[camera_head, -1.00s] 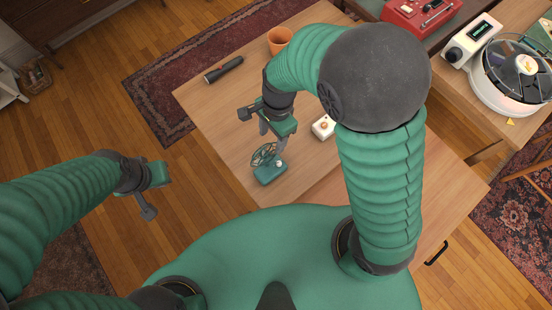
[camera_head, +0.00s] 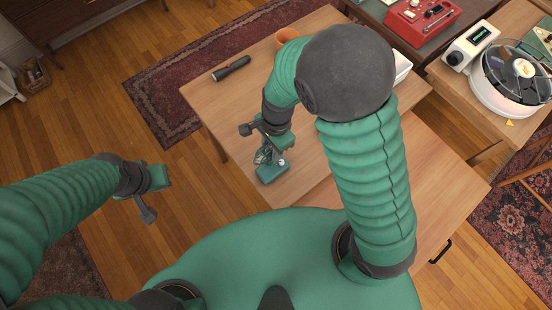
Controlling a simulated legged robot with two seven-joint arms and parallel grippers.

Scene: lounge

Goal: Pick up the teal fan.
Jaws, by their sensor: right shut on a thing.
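The teal fan (camera_head: 270,173) stands on the wooden table, with a small teal base and a round caged head. My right gripper (camera_head: 268,146) is over it and shut on its head, which the fingers partly hide. The base appears to be at the tabletop; I cannot tell whether it is clear of it. My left gripper (camera_head: 152,198) is off to the left above the floor, away from the table and empty. Its fingers look spread apart.
A black flashlight (camera_head: 231,68) lies near the table's (camera_head: 222,105) far left edge. An orange pot (camera_head: 287,37) stands at the back, partly behind my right arm. A white object (camera_head: 402,66) shows behind my arm.

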